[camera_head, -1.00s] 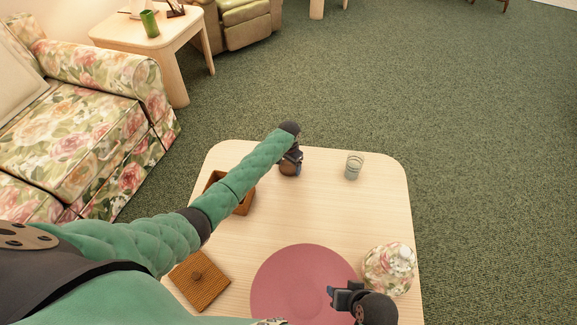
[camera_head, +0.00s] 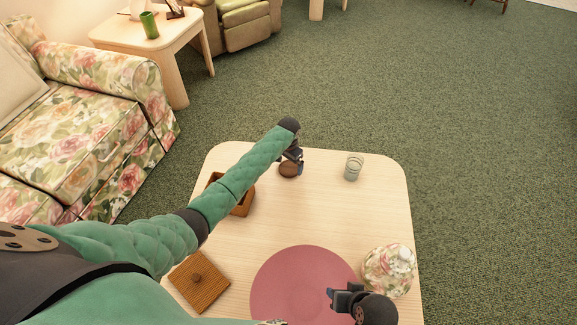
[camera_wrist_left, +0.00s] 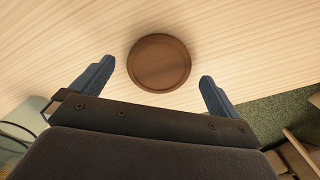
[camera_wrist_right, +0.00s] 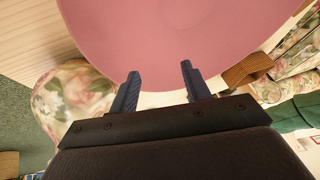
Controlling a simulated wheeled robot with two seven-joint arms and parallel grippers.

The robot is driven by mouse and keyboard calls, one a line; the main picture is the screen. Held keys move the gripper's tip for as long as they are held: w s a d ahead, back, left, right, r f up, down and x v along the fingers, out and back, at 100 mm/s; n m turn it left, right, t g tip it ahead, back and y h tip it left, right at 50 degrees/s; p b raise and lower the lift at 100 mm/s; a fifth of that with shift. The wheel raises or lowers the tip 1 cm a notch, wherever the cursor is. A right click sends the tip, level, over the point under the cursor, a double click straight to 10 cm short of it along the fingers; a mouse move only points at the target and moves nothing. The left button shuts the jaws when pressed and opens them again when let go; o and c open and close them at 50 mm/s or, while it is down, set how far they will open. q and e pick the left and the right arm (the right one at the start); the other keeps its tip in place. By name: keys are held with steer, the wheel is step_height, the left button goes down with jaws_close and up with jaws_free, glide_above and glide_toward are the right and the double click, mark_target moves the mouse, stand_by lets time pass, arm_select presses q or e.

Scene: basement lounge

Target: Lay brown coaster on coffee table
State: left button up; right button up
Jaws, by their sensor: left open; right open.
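The round brown coaster (camera_head: 289,170) lies on the far part of the pale wood coffee table (camera_head: 350,222). In the left wrist view the coaster (camera_wrist_left: 159,62) lies flat on the wood, just beyond and between the fingertips, with clear space on both sides. My left gripper (camera_head: 293,163) is open and empty, just above the table at the coaster; it also shows in the left wrist view (camera_wrist_left: 157,85). My right gripper (camera_head: 335,298) is open and empty over the edge of the pink round mat; it also shows in the right wrist view (camera_wrist_right: 158,75).
The pink mat (camera_head: 290,280) covers the table's near middle. A floral jar (camera_head: 389,268) stands right of it, a glass (camera_head: 353,167) at the far right. A wooden box (camera_head: 243,205) sits partly behind my left arm, and a woven lid (camera_head: 200,285) lies near left.

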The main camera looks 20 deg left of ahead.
mark_target(289, 168)
arm_select(q)
step_height(289, 168, up, 10)
stand_by(0.4)
steer(key=shift+f, duration=0.1)
